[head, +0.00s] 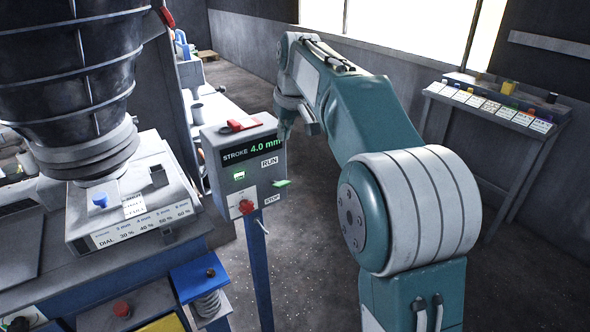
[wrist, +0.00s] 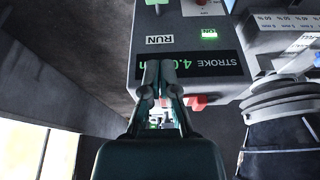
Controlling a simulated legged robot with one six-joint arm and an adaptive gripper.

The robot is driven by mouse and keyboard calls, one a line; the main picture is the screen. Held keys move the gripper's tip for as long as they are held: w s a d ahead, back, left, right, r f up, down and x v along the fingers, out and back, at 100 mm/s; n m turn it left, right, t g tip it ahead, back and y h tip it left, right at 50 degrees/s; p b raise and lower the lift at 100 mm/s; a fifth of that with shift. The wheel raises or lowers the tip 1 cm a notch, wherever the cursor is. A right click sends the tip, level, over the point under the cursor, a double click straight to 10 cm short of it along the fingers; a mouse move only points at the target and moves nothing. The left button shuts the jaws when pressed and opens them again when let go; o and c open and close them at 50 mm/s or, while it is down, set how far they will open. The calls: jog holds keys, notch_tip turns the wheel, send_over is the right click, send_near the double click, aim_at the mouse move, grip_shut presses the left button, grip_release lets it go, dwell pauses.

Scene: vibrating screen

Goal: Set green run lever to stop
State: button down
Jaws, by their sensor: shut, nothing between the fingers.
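The grey control box (head: 222,160) stands on a blue post, with a display reading "STROKE 4.0 mm". The green lever (head: 282,183) sticks out of its face between the RUN label (head: 269,161) and the STOP label (head: 272,198); its exact setting is hard to tell. In the wrist view, a bit of green (wrist: 158,3) shows at the top edge above the upside-down RUN label (wrist: 160,40). My gripper (wrist: 160,66) is shut and empty, its fingertips in front of the display's edge. In the head view it is at the box's upper right, above the lever, largely hidden by my wrist.
The box also carries a lit green ON light (head: 239,175), a red knob (head: 246,206) and a red switch (head: 243,124) on top. A machine with a black ribbed sleeve (head: 75,70) stands at left. A label stand (head: 495,108) is at far right.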

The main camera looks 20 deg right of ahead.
jog(key=shift+w+a+f, duration=0.1)
jog(key=shift+w+a, duration=0.25)
jog(key=shift+w, duration=0.1)
send_over(280, 183)
jog(key=w, duration=0.1)
jog(key=f, duration=0.9)
jog(key=shift+a+f, duration=0.25)
jog(key=shift+f, duration=0.1)
jog(key=f, duration=0.1)
jog(key=s, duration=0.1)
jog(key=f, duration=0.1)
jog(key=shift+s+d+f, duration=0.15)
jog(key=shift+d+f, duration=0.15)
jog(key=shift+s+d+f, duration=0.15)
jog(key=shift+f, duration=0.25)
